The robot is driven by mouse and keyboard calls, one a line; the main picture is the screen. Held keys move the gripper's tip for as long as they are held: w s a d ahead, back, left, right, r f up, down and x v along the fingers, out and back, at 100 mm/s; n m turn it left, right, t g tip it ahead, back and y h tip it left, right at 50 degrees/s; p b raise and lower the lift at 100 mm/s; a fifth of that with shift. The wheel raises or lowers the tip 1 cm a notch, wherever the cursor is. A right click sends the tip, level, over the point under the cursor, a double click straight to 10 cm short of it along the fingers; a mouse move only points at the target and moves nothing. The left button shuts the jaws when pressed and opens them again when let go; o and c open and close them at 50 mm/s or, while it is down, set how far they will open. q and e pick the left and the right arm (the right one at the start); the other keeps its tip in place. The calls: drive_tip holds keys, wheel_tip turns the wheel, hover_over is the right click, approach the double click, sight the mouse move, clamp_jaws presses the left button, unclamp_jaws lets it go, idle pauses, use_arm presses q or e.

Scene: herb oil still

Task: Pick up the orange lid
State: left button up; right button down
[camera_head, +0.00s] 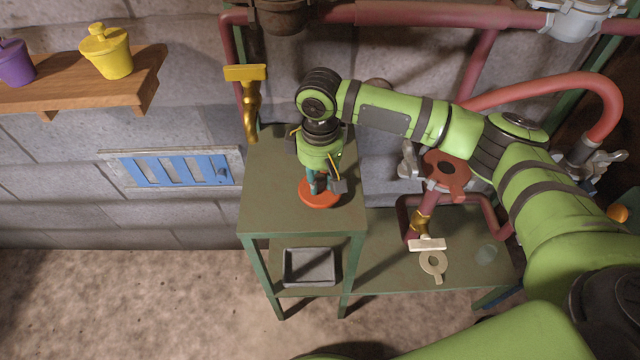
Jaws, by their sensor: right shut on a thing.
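The orange lid (318,196) is a flat round disc at the green table top (265,200), under my right gripper. My right gripper (319,184) points down over the lid's middle and is shut on it. The lid's handle is mostly hidden by the fingers. I cannot tell whether the lid touches the table or is slightly above it. My left gripper is not in view.
A brass tap (250,105) hangs left of the table. A wooden shelf (80,85) holds a yellow pot (108,55) and a purple pot (14,64). A grey tray (308,267) sits on the lower shelf. Red pipes and a red flanged vessel (446,174) stand at the right.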

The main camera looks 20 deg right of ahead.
wheel_tip(320, 180, up, 2)
drive_tip(key=shift+w, duration=0.1)
drive_tip(key=s+d+r+p, duration=0.5)
drive_tip(key=s+d+r, duration=0.3)
drive_tip(key=r, duration=0.3)
drive_tip(key=shift+s+p, duration=0.3)
drive_tip(key=shift+s, duration=0.05)
idle(0.3)
